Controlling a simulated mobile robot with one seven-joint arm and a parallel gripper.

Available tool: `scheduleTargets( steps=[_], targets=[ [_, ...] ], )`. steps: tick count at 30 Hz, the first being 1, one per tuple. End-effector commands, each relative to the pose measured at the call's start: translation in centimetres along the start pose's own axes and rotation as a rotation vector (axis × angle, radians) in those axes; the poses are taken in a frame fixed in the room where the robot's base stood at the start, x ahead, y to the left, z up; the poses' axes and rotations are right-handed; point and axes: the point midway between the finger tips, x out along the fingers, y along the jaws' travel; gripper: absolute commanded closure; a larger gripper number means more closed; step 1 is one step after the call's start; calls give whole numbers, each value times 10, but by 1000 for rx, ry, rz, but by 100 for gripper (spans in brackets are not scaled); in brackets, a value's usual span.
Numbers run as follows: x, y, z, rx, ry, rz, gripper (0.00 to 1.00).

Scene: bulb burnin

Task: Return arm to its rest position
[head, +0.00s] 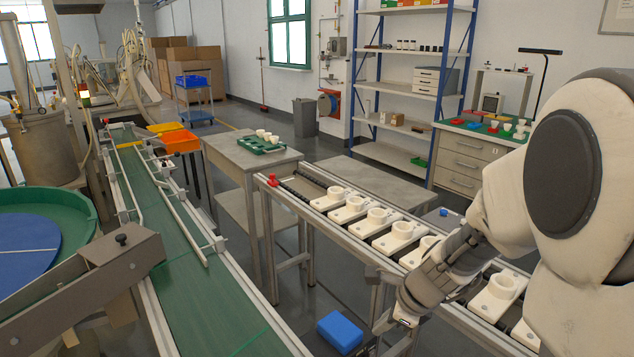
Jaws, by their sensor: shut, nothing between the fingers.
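My gripper (392,322) hangs low at the bottom centre-right of the head view, at the end of my white and grey arm. It is shut and empty. It is in front of the near edge of a roller rack (350,235) that bears a row of white blocks with round sockets (376,217). My forearm and wrist cross over part of this row and hide some of the blocks. A blue box-like thing (341,331) lies just left of my gripper, apart from it in the picture.
A green belt conveyor (185,265) with metal rails runs along the left. A grey table (245,158) bears a green tray with white cups (267,137). A blue-framed shelf (412,85) and a drawer bench (465,165) stand behind. Open floor shows between conveyor and rack.

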Motion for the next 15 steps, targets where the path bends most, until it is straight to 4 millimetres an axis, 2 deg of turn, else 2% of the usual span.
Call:
scheduleTargets(
  steps=[1, 6, 15],
  targets=[
    [-16, 5, 9, -112, -11, -9, 100],
    [-61, 25, 27, -491, -16, -25, 100],
    [-130, 69, 33, -1144, 59, -48, 100]
  ],
)
